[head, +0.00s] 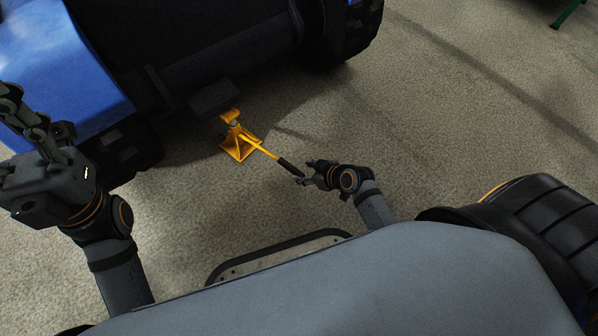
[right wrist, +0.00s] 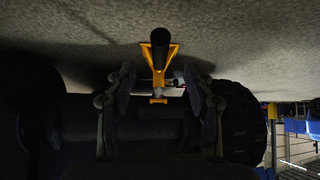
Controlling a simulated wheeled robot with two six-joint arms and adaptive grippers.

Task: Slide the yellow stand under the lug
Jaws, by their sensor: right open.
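The yellow stand (head: 238,148) stands upright on the floor in the head view, its top beside the near edge of the dark lug (head: 212,97). The top does not look covered by the lug. A yellow handle with a black grip (head: 289,167) reaches from the stand toward my right gripper (head: 304,173). That gripper is open at the grip's end. In the right wrist view, which is upside down, the black grip (right wrist: 161,41) shows between and above the spread fingers (right wrist: 158,108). My left gripper (head: 22,120) is at the left edge, away from the stand; its jaws are unclear.
A large blue machine (head: 62,75) with dark tyres (head: 350,30) fills the upper left of the head view. Its dark underside rises behind the stand. The carpet-like floor (head: 440,120) to the right is clear. A green leg (head: 568,12) shows at the top right.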

